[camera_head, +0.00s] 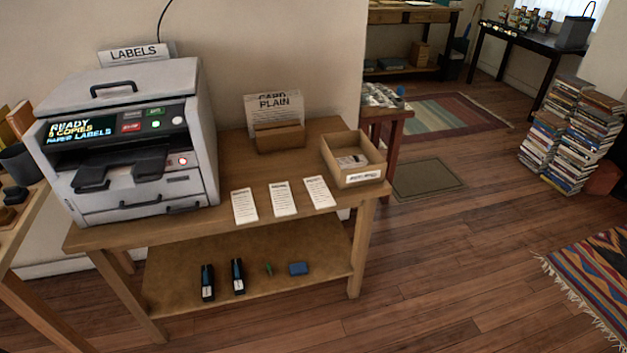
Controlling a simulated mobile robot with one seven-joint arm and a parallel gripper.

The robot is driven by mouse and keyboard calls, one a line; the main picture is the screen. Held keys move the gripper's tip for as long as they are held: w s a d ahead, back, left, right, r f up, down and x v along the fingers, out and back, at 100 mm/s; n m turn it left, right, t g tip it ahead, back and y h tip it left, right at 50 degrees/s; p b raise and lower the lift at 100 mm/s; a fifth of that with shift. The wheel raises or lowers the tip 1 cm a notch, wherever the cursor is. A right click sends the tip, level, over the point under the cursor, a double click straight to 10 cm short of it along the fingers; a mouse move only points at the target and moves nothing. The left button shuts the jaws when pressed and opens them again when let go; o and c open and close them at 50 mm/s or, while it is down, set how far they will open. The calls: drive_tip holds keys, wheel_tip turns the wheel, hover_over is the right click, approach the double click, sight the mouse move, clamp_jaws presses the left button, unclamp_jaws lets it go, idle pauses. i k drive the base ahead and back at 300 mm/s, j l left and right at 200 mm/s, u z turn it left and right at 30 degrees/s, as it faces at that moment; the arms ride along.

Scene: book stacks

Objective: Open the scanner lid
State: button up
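A grey printer-scanner (135,140) stands at the left end of a wooden table, with a sign reading LABELS behind it. Its scanner lid (155,80) is the flat top, which looks closed. A dark handle (113,88) sits on the lid near its front edge. The front panel has a lit display (82,129) reading READY, 5 COPIES, PAPER LABELS. A green light and a red light glow on the front. My gripper is not in view.
The wooden table (225,222) also holds several white cards, a CARD PLAIN holder (279,137) and an open wooden box (340,174). Small items lie on its lower shelf. Book stacks (573,135) stand at the right. The wooden floor (450,260) in front right is clear.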

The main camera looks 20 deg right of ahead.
sight(112, 85)
drive_tip(key=i+l, duration=1.05)
drive_tip(key=i+j+u, duration=0.05)
